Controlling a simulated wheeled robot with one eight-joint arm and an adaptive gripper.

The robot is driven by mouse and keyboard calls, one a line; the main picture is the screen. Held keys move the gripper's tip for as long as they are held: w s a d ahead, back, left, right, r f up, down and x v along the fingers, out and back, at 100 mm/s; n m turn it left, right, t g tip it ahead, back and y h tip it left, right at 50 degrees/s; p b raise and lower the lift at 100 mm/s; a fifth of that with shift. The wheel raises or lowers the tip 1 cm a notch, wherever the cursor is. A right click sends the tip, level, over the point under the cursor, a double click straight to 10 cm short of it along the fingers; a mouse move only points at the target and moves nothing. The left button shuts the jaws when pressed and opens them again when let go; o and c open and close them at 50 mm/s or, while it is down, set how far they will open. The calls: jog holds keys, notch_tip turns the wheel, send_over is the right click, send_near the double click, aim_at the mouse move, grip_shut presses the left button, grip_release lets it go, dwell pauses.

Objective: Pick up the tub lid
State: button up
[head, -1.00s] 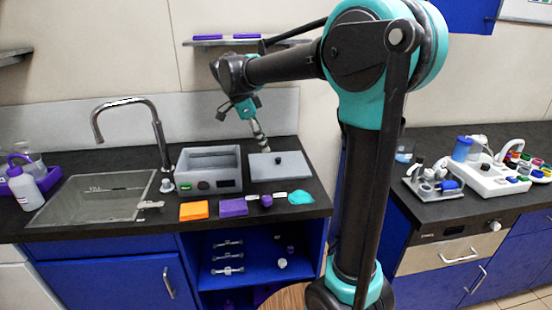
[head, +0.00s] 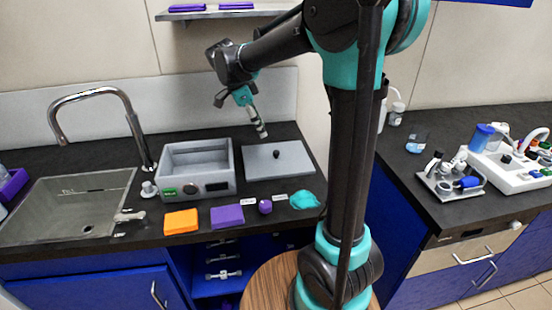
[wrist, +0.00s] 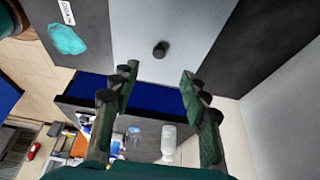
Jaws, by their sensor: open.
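The tub lid (head: 290,161) is a flat grey plate with a small dark knob (head: 276,154) in its middle. It lies on the dark counter, right of the open grey tub (head: 196,163). My gripper (head: 263,135) is above the lid's left part, tilted, and looks clear of it. In the wrist view my gripper (wrist: 158,82) is open, with its two fingers apart and nothing between them. The lid (wrist: 178,22) and its knob (wrist: 160,50) show beyond the fingertips there.
An orange block (head: 181,221), a purple block (head: 228,216), a small purple item (head: 265,206) and a teal cloth-like item (head: 304,200) lie along the front edge. A sink (head: 75,203) with a tall faucet is at left. A shelf (head: 218,12) hangs above.

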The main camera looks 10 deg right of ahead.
send_over(276, 152)
jog(key=a, duration=0.3)
notch_tip(276, 152, down, 6)
jog(key=shift+a+r, duration=0.1)
jog(key=shift+r, duration=0.1)
jog(key=shift+d+x, duration=0.2)
jog(key=shift+x, duration=1.15)
jog(key=shift+d+x, duration=0.2)
jog(key=shift+x, duration=1.1)
jog(key=shift+r, duration=0.15)
grip_shut()
